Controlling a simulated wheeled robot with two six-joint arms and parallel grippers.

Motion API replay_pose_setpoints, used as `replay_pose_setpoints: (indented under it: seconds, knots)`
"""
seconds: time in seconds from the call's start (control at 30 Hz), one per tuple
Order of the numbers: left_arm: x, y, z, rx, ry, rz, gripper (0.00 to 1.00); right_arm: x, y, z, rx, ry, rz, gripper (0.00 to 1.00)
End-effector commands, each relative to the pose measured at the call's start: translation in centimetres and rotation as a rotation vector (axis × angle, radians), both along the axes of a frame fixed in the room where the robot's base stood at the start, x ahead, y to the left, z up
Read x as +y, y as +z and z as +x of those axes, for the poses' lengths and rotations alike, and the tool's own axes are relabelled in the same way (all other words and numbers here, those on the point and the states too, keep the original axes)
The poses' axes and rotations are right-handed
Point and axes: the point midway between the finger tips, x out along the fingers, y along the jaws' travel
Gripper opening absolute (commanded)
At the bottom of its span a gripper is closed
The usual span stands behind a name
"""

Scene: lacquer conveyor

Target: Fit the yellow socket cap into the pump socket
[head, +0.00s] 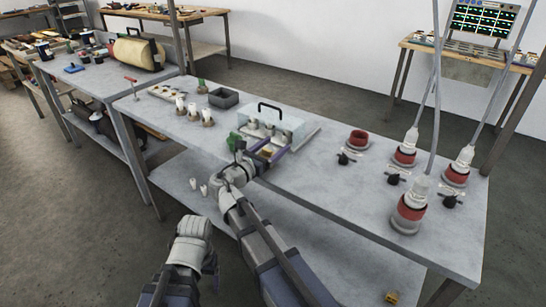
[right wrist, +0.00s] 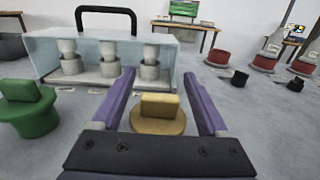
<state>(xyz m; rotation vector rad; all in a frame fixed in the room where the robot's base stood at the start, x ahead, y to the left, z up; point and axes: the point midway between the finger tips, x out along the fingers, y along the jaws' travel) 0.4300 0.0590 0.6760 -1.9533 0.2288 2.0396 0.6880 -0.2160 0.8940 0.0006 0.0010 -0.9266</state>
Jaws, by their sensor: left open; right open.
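The yellow socket cap (right wrist: 158,112), a round base with an upright grip block, stands between the parted purple fingers of my right gripper (right wrist: 160,103) in the right wrist view. The fingers are open, and I see a gap on both sides of the cap. In the head view my right gripper (head: 267,151) is low over the table in front of the clear box. An empty red socket (head: 358,140), which may be the pump socket, stands to its right; it also shows in the right wrist view (right wrist: 219,57). My left gripper (head: 194,228) is left of the table's front edge; its fingertips are not clear.
A green cap (right wrist: 30,108) stands just left of my right gripper. The clear box (right wrist: 100,55) with white plugs and a black handle is close ahead. Red sockets with white hose connectors (head: 410,207) stand at the right. The table's front middle is bare.

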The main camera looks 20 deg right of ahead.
Motion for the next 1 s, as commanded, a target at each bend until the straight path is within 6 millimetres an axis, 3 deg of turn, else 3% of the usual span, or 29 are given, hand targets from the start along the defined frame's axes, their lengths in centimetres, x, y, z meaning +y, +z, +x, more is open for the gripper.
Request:
replay_pose_setpoints:
  seconds: [0.1, 0.77, 1.0]
  knots:
    - [0.03, 0.00, -0.02, 0.000, 0.000, 0.000, 0.81, 0.01, 0.00, -0.03, 0.000, 0.000, 0.000, 0.74]
    - [0.02, 0.00, -0.02, 0.000, 0.000, 0.000, 0.81, -0.02, -0.01, -0.04, 0.000, 0.000, 0.000, 0.00]
    - [0.02, 0.00, -0.02, 0.000, 0.000, 0.000, 0.81, -0.02, -0.01, -0.04, 0.000, 0.000, 0.000, 0.00]
